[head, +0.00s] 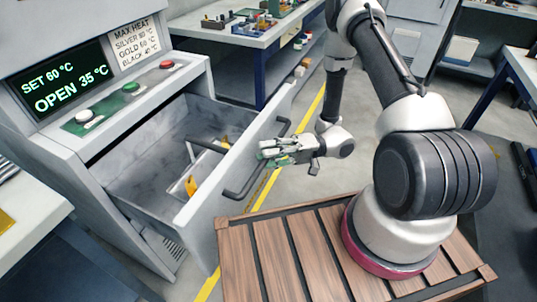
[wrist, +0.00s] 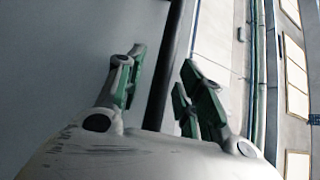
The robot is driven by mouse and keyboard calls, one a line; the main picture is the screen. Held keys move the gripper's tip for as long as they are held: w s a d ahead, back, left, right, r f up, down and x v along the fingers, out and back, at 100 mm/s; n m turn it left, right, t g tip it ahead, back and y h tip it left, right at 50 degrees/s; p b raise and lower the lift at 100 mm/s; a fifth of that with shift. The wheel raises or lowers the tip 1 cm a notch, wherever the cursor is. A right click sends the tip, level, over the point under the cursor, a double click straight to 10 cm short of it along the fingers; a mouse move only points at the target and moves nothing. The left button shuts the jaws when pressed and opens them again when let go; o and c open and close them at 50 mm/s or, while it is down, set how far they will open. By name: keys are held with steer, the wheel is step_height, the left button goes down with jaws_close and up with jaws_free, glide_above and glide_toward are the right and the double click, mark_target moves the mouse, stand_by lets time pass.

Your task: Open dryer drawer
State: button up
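The dryer drawer (head: 202,207) is pulled well out of the grey dryer (head: 150,108), and its inside shows. A dark bar handle (head: 245,189) is on its front panel. My gripper (head: 266,157) is at the handle, outside the front panel. In the wrist view the handle bar (wrist: 165,75) runs between my green-padded fingers, with a gap visible on both sides, so the gripper looks open around it. The dryer display (head: 60,85) reads "SET 60 °C" and "OPEN 35 °C".
Inside the drawer is a rack with yellow parts (head: 191,186). White, green and red buttons (head: 131,87) are on the dryer panel. A bench with several small items (head: 250,25) stands behind. Open floor with a yellow line (head: 312,110) lies past the drawer.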

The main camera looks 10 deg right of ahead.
steer(key=w+d+f, duration=0.1)
steer(key=d, duration=1)
steer(key=shift+w+d+f, duration=0.3)
steer(key=shift+d, duration=0.05)
steer(key=s+d+f+m+g+h, duration=0.1)
steer(key=s+f+m+g+h, duration=0.2)
steer(key=s+m, duration=0.25)
steer(key=s+d+r+g+h, duration=0.2)
steer(key=s+d+r+h, duration=0.2)
steer(key=d+r+h, duration=0.3)
steer(key=d+r+t+h, duration=0.3)
steer(key=r+h, duration=0.1)
steer(key=r, duration=0.3)
steer(key=d+r+t+h, duration=0.2)
steer(key=d+r+h, duration=0.15)
steer(key=r, duration=0.45)
step_height(320, 180, up, 12)
steer(key=s+a+n+t+h, duration=0.2)
steer(key=t, duration=0.5)
steer(key=shift+a, duration=0.2)
